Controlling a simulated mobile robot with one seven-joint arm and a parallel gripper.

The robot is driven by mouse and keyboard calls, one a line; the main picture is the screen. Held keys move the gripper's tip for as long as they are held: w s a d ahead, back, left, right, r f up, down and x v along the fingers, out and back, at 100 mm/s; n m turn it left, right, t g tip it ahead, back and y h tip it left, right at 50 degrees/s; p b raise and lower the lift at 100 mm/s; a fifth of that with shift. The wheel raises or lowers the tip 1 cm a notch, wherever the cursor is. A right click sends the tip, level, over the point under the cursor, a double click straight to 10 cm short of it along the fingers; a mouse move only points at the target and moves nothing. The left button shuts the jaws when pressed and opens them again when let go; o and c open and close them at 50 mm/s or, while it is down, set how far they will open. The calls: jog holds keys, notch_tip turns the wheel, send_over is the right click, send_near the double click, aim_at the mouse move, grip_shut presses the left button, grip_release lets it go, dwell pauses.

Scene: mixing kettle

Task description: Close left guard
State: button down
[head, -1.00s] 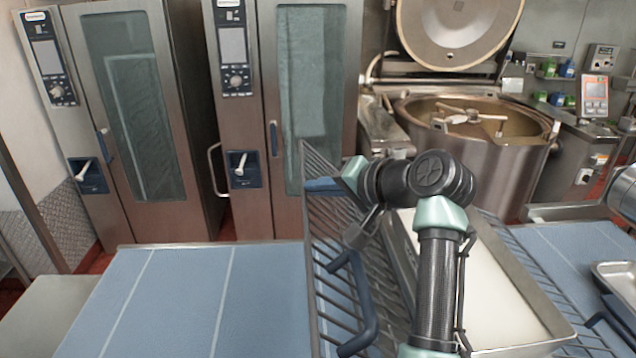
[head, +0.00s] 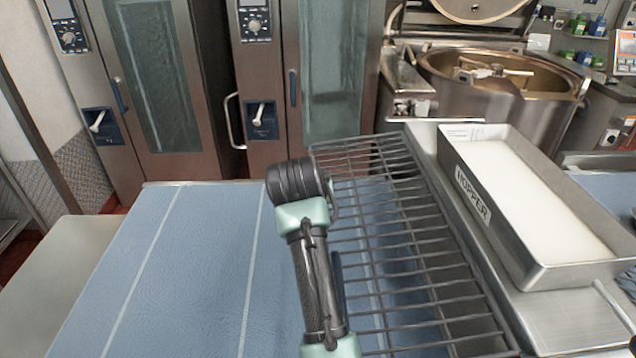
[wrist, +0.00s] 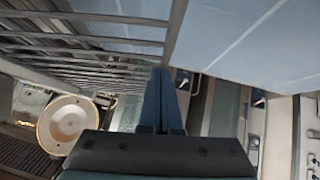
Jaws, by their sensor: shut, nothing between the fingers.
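The left guard, a grey wire grille (head: 420,245), extends leftward from beside the hopper over the blue surface in the head view. Its exact tilt is hard to judge. In the wrist view its bars (wrist: 90,42) fill the upper left, ending in a thick edge rail. My gripper (wrist: 160,78) is shut and empty, its dark fingertips close to the lower end of that rail; I cannot tell whether they touch. In the head view my arm covers part of the guard's left edge, and the gripper itself is hidden.
A metal tray labelled HOPPER (head: 590,272) with white contents stands right of the guard. The blue surface (head: 190,270) left of my arm is clear. Two tall ovens (head: 155,90) stand behind. The open mixing kettle (head: 470,105) is at the back right.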

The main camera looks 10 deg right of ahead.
jog(key=shift+n+h, duration=0.4)
jog(key=shift+h, duration=0.3)
jog(key=f, duration=0.1)
jog(key=f+b, duration=0.1)
jog(key=f, duration=0.2)
jog(key=shift+d+f+b, duration=0.25)
jog(key=shift+f+b, duration=0.05)
jog(key=shift+b, duration=0.05)
jog(key=shift+s+d+f+b, duration=0.1)
jog(key=shift+f+b, duration=0.15)
jog(key=shift+f, duration=0.25)
jog(key=shift+s+d+f+b, duration=0.1)
jog(key=shift+f+b, duration=0.1)
jog(key=shift+f, duration=0.45)
